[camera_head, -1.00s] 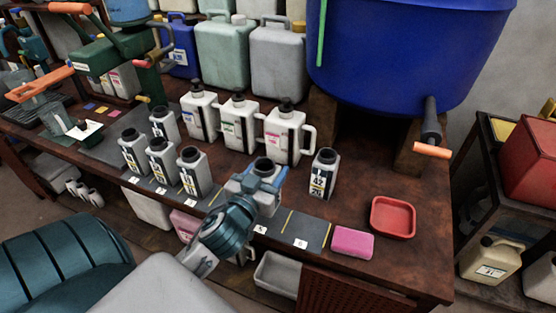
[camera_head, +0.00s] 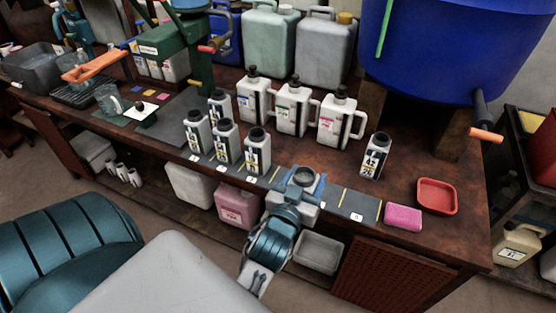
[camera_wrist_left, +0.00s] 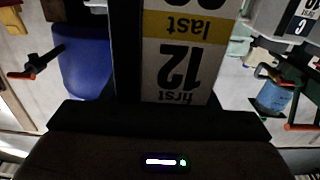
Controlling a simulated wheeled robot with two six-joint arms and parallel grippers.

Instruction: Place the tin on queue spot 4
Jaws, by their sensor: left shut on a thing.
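My left gripper (camera_head: 303,186) is shut on a pale tin (camera_head: 304,177) with a dark round mouth, upright at the front edge of the dark queue strip (camera_head: 346,203). In the left wrist view the tin's label (camera_wrist_left: 180,60) shows upside down, reading "12", "first" and "last", with a yellow band. The tin and gripper cover the part of the strip between the spot with tag 3 and the right-hand spots, so spot 4 is hidden. I cannot tell whether the tin touches the strip. My right gripper is not in view.
Several black-necked tins (camera_head: 257,152) stand on the strip's left part. Another tin (camera_head: 375,156) stands behind its right end. White jugs (camera_head: 292,109) stand behind. A pink block (camera_head: 403,217), red tray (camera_head: 437,196) and blue vat (camera_head: 435,50) are to the right.

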